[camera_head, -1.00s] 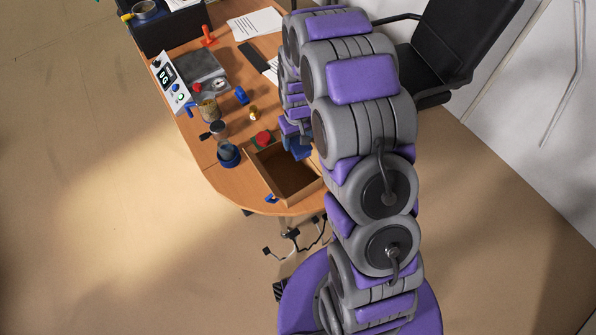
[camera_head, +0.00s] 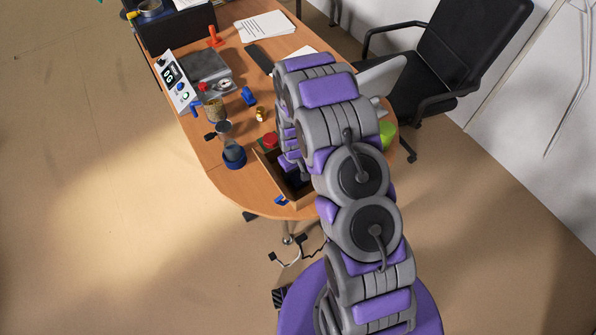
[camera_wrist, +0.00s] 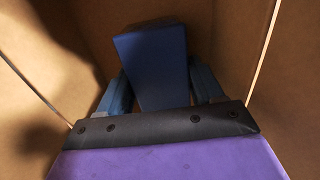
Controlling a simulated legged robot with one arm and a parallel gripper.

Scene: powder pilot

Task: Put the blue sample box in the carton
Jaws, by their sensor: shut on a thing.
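The blue sample box (camera_wrist: 157,65) is between the two blue fingers of my gripper (camera_wrist: 160,92) in the wrist view. My gripper is shut on it. Brown cardboard walls of the carton (camera_wrist: 270,110) surround the box and fingers, so the gripper is down inside the carton. Whether the box touches the carton floor cannot be told. In the head view the open carton (camera_head: 268,172) stands near the rounded end of the desk. My arm covers its right part, and the box is not clearly seen there.
The wooden desk (camera_head: 240,195) holds a dark blue-based funnel (camera_head: 233,155), a red-topped item (camera_head: 269,140), a blue item (camera_head: 248,96) and a scale-like device (camera_head: 205,72). A green object (camera_head: 388,133) lies right of my arm. A black chair (camera_head: 450,55) stands behind at right.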

